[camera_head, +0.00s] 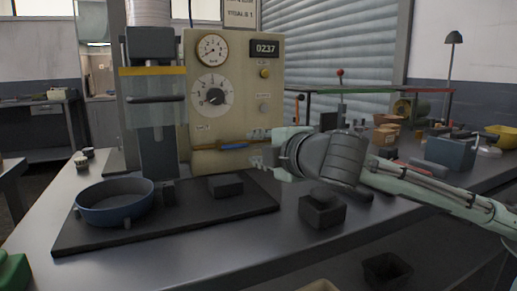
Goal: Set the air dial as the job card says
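The cream control panel (192,155) stands upright at the back of the bench. It carries a round dial (222,85) with a dark knob at its centre, and a smaller gauge (212,48) above it. The dial's exact setting is too small to read. A white card (241,13) at the top is cut off by the frame, and its text is not clear. My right gripper (257,149) is in front of the panel's lower right, below the dial, pointing left with its fingers apart. A blue and orange rod (235,146) lies in line with the finger gap; contact cannot be told. My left gripper is out of view.
A press with a yellow-edged guard (152,71) stands left of the panel. A blue pan (116,217) sits on a dark plate (190,226). A dark block (321,211) stands right of the plate.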

